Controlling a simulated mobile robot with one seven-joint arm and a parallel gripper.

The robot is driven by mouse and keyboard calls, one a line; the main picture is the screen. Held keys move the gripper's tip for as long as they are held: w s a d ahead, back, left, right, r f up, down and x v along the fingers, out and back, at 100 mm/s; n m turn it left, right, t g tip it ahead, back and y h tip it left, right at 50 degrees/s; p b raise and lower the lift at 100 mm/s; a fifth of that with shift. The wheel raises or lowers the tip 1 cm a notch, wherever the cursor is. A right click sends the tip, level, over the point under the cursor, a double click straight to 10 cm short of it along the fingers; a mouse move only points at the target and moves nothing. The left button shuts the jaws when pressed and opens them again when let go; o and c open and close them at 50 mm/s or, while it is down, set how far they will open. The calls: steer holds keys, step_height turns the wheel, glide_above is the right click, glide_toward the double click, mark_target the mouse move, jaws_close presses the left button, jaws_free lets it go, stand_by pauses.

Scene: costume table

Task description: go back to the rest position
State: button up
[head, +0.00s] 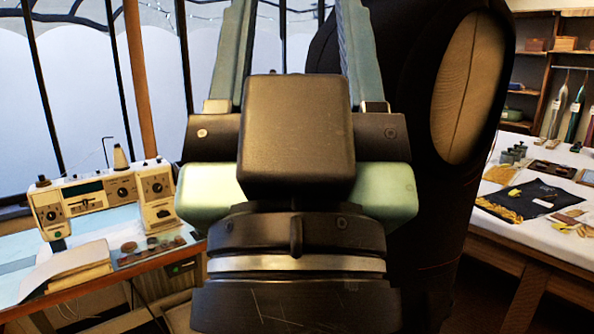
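The fingertips run out of the top of the picture. Nothing shows between the visible parts of the fingers. My dark wrist and the gripper's body hide much of the centre.
A black dress form (400,75) stands close behind my gripper, to the right. A sewing machine (100,198) sits on a table at left. A white-covered table (545,238) with cloth and small items is at right, with shelves (535,70) behind. Tall windows (85,85) line the left.

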step_height(320, 180, up, 14)
steer(key=p, duration=1.1)
steer(key=shift+f, duration=0.2)
